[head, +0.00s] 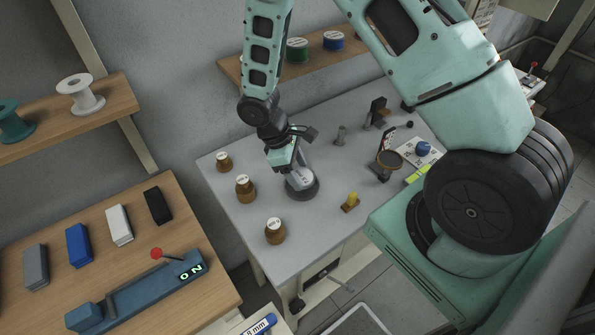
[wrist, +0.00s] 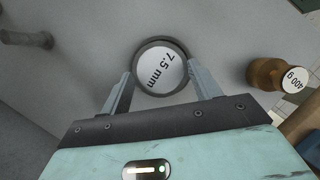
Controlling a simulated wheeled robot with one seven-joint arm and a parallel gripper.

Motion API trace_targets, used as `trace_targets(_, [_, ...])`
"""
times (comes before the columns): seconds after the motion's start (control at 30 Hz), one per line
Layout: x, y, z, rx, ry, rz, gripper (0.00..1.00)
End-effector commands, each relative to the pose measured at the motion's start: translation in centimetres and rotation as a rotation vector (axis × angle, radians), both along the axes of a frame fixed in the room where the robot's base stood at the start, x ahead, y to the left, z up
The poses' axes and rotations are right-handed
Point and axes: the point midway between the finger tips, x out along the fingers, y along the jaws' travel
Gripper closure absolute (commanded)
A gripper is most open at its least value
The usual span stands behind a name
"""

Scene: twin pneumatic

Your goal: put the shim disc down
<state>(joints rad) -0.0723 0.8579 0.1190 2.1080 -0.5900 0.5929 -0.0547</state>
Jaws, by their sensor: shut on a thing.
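The shim disc (head: 303,190) is a round dark grey disc with a white face. The disc is low over the grey table (head: 232,215), flat side up. I cannot tell whether its underside touches the table. My gripper hides part of the disc in the head view.
Several brown weights stand left of the disc, including a near one (head: 275,232) and a middle one (head: 245,190). One marked "400 g" (wrist: 265,73) shows in the wrist view.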

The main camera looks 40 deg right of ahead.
Motion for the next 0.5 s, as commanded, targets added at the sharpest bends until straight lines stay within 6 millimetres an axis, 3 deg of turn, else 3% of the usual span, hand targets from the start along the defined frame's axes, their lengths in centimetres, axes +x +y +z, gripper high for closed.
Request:
trace_targets(0.17, [0.0, 0.0, -1.6, -0.001, 0.001, 0.000, 0.65])
trace_targets(0.5, [0.0, 0.0, -1.9, -0.001, -0.001, 0.000, 0.65])
